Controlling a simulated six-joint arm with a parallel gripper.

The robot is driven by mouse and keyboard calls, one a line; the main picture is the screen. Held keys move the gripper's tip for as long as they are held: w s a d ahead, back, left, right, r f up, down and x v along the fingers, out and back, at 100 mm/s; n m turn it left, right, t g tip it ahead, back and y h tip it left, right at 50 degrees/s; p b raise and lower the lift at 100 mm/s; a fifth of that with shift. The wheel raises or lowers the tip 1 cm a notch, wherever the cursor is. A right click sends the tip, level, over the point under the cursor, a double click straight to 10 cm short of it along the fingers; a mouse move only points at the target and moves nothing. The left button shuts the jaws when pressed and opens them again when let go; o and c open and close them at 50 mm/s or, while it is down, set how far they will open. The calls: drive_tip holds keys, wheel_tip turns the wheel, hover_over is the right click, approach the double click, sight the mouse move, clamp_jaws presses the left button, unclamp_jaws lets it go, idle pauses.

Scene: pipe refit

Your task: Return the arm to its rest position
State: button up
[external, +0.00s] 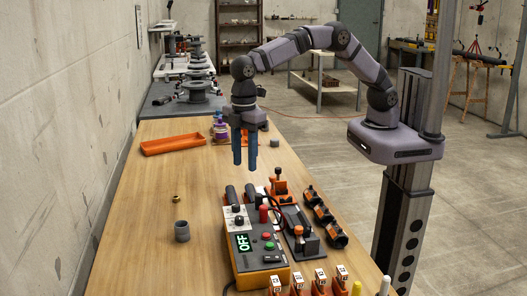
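My gripper (245,150) hangs pointing down over the wooden table, with two blue fingers apart and nothing visible between them. It is above the tabletop, behind the control box in the picture. My arm reaches from its base on the column at the right, up and over to the left.
On the wooden table (150,240) are an orange tray (175,143), a grey pipe piece (182,231), a small brass ring (176,198) and a control box (258,262) reading OFF. Orange-and-black fixtures (325,215) stand to the right. The left of the table is mostly clear.

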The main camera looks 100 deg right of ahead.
drive_tip(key=s+d+f+m, duration=0.1)
drive_tip(key=s+d+m, duration=0.2)
drive_tip(key=s+d, duration=0.4)
drive_tip(key=s+d+f+m, duration=0.2)
drive_tip(key=s+d+m, duration=0.2)
drive_tip(key=s, duration=1.6)
drive_tip(key=d, duration=0.3)
drive_tip(key=shift+s, duration=0.35)
drive_tip(key=shift+w, duration=0.1)
idle(0.7)
